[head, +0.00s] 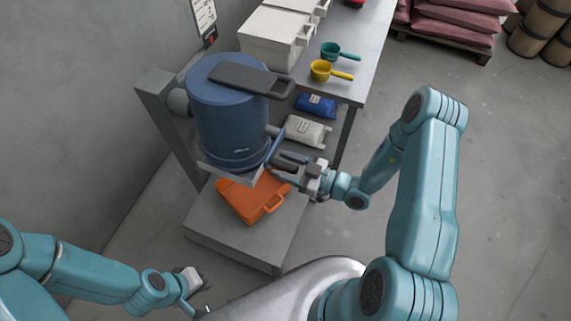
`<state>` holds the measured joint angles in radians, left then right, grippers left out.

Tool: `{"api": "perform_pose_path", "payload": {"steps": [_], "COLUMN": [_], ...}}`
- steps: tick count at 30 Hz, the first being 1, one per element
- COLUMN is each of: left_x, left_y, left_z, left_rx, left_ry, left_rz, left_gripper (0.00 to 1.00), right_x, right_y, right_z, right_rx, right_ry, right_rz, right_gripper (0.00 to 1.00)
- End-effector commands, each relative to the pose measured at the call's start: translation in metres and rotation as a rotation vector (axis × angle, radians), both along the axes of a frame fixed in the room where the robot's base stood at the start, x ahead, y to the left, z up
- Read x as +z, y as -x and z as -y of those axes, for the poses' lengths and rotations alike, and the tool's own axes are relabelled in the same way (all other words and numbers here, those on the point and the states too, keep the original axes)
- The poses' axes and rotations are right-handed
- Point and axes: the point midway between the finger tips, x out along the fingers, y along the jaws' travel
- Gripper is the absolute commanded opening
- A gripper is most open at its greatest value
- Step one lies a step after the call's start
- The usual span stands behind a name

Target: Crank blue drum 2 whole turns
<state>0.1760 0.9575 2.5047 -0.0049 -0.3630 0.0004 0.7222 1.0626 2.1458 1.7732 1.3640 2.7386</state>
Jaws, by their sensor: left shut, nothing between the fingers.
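The blue drum (230,125) hangs upright in a grey frame (165,125) beside the wall, with a dark flat bar with a slot (236,78) across its top. A blue crank arm (275,146) shows at the drum's right side. My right gripper (280,164) is at the lower end of this crank, its dark fingers pointing left at the drum; I cannot tell whether they are around the handle or beside it. My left gripper (199,292) is low at the bottom left, shut and empty, well away from the drum.
An orange case (250,196) lies on the grey base (235,238) under the drum. Behind, a bench (362,68) carries white bins (268,42), a teal scoop (331,50) and a yellow scoop (321,70). Bags lie on its lower shelf.

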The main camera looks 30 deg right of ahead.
Motion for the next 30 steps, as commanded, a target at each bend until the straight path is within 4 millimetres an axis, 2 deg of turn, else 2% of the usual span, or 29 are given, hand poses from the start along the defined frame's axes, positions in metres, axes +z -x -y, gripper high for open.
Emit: {"api": "perform_pose_path", "payload": {"steps": [9,13,17,24,30], "left_x": [-0.001,-0.006,-0.017,-0.034,-0.042], "left_y": [0.000,0.000,0.000,0.000,0.000], "left_z": [0.000,0.000,0.000,0.000,0.000], "left_rx": [0.000,0.000,0.000,0.000,0.000], "left_ry": [0.000,0.000,0.000,0.000,0.000], "left_rz": [0.000,0.000,0.000,0.000,0.000], "left_gripper": [0.00,0.00,0.00,0.00,0.00], "right_x": [-0.001,-0.003,-0.005,-0.004,-0.002], "right_y": [0.001,0.010,0.032,0.083,0.113], "right_z": [0.001,0.010,0.029,0.070,0.094], "right_rx": [-0.001,-0.005,-0.008,-0.008,-0.004], "right_ry": [0.000,0.001,0.002,0.005,0.003], "right_rz": [-0.002,-0.003,-0.003,-0.002,0.000], "right_gripper": [0.54,0.54,0.54,0.54,0.54]}}
